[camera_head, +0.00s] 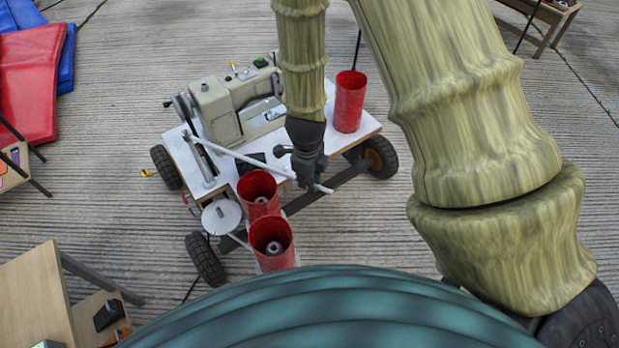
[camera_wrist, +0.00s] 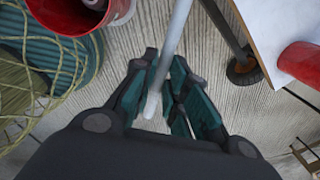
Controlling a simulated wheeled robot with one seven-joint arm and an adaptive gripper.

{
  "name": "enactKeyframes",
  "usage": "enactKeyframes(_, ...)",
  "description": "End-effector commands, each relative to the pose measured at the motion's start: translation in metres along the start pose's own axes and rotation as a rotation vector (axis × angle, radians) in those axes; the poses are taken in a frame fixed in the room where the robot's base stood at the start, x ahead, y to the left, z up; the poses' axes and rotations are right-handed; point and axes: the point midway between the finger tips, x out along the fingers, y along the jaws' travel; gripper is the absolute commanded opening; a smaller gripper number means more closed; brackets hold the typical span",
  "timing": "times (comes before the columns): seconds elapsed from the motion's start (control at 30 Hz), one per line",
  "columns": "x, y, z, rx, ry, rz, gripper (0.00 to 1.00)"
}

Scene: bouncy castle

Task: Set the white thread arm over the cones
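The white thread arm (camera_head: 237,155) is a long thin rod. It runs from a post at the left of the sewing machine's board to my gripper (camera_head: 311,178), with its tip poking out to the right. In the wrist view the rod (camera_wrist: 176,35) lies between the fingers of my gripper (camera_wrist: 167,95), which look closed around it. Two red open-topped cylinders (camera_head: 258,194) (camera_head: 273,243) stand at the front, each with a grey piece inside, seemingly the cones. The rod passes just behind the rear one's rim in the head view.
A beige sewing machine (camera_head: 225,105) sits on a white wheeled board (camera_head: 180,153). Another red cylinder (camera_head: 350,102) stands at its back right. A round grey disc (camera_head: 221,216) is left of the front cylinders. A wooden table (camera_head: 35,300) is at lower left.

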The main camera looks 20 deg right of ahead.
Motion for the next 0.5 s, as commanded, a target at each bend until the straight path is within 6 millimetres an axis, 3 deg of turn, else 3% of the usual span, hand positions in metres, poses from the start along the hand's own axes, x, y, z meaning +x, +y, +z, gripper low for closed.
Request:
enactKeyframes(0.03, -0.0001, 0.0049, 0.0021, -0.004, -0.002, 0.009, 0.23)
enactKeyframes(0.1, 0.0001, 0.0045, 0.0014, -0.004, -0.001, 0.008, 0.34)
enactKeyframes(0.5, -0.0036, 0.0017, -0.0009, -0.002, 0.001, 0.004, 0.34)
